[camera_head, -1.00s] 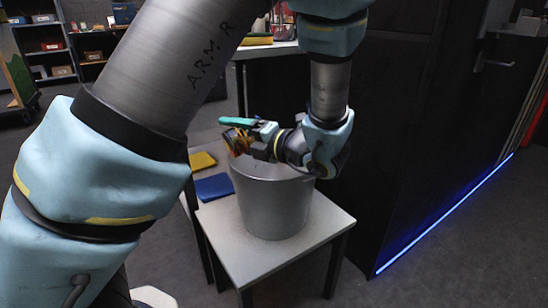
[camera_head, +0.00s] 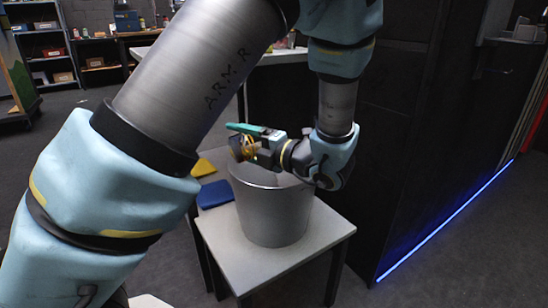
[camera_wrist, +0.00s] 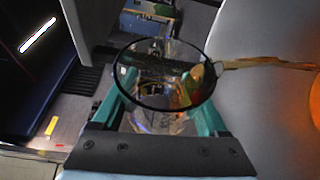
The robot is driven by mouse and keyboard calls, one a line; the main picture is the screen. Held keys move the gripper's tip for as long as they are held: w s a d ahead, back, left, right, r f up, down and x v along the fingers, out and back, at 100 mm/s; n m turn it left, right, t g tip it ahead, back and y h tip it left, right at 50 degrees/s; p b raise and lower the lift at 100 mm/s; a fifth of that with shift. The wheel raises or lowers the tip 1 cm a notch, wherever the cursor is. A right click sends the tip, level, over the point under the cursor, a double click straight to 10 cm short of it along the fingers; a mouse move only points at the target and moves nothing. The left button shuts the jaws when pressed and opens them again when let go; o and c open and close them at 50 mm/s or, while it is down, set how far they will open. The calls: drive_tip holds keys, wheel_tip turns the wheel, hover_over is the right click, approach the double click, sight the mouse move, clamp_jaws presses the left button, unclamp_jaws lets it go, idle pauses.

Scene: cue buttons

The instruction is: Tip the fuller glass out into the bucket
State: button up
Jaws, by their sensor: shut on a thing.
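My gripper (camera_head: 248,143) is at the left rim of the grey bucket (camera_head: 272,215), above its mouth. Its teal fingers are shut on a clear glass (camera_head: 238,150), which is tipped over. In the wrist view the glass (camera_wrist: 160,112) sits between the fingers, its dark round rim facing the camera. A thin orange-brown stream (camera_wrist: 265,64) runs from the rim to the right, across the pale bucket wall (camera_wrist: 255,100). An orange patch (camera_wrist: 315,105) shows at the right edge. How much liquid is left in the glass is hard to tell. A second glass is not seen.
The bucket stands on a small white table (camera_head: 265,264). A yellow pad (camera_head: 203,168) and a blue pad (camera_head: 215,194) lie to its left. A dark cabinet wall (camera_head: 400,150) rises close on the right. Shelves and a counter are behind.

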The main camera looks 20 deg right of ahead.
drive_tip(key=shift+d+r+m+p, duration=0.15)
drive_tip(key=shift+r+m+p, duration=0.3)
drive_tip(key=shift+p, duration=1.3)
drive_tip(key=shift+d+m+t+y+p, duration=0.15)
drive_tip(key=shift+m+t+y+p, duration=0.25)
drive_tip(key=shift+p, duration=0.8)
